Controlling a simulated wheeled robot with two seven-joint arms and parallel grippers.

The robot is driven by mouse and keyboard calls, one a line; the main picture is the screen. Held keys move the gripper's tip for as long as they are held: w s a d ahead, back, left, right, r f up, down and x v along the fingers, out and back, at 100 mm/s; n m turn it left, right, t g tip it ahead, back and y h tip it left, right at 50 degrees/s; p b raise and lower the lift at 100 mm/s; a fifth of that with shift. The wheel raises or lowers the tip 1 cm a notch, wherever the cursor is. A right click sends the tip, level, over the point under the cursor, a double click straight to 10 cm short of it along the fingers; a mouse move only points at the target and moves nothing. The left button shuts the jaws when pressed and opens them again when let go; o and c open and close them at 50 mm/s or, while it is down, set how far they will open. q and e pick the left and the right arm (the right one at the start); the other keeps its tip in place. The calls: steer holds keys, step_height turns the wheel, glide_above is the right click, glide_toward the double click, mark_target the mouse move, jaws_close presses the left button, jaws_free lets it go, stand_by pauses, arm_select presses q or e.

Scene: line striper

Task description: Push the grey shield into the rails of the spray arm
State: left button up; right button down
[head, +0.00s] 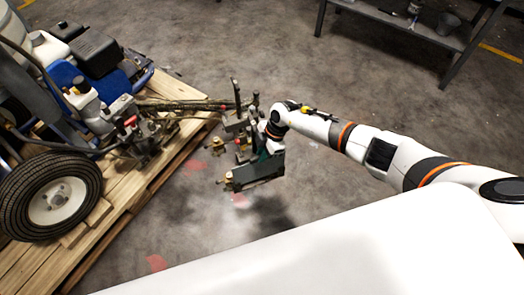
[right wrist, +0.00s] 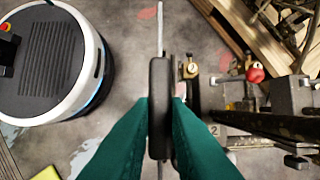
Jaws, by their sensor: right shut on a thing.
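The grey shield (head: 258,171) is a flat dark plate, upright near the outer end of the spray arm (head: 190,105). My right gripper (head: 268,150) is shut on it. In the right wrist view, the teal fingers of the right gripper (right wrist: 160,115) pinch a black grip on the shield (right wrist: 159,75), which is seen edge-on. The spray arm (right wrist: 265,125) is just right of it there, with brass fittings (right wrist: 190,69) and a tag marked 2. The rails are too small to make out, and I cannot tell whether the shield touches them. My left gripper is out of view.
The line striper (head: 90,70) stands on a wooden pallet (head: 125,215) at the left, its big tyre (head: 52,197) near the front. A white surface (head: 330,250) fills the lower right. A metal bench (head: 410,30) is at the back right. Open concrete floor lies between.

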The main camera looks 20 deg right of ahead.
steer(key=c, duration=1)
jaws_free()
steer(key=shift+r, duration=0.1)
steer(key=shift+w+r, duration=0.1)
steer(key=p+v, duration=0.7)
steer(key=shift+a, duration=0.1)
stand_by(0.5)
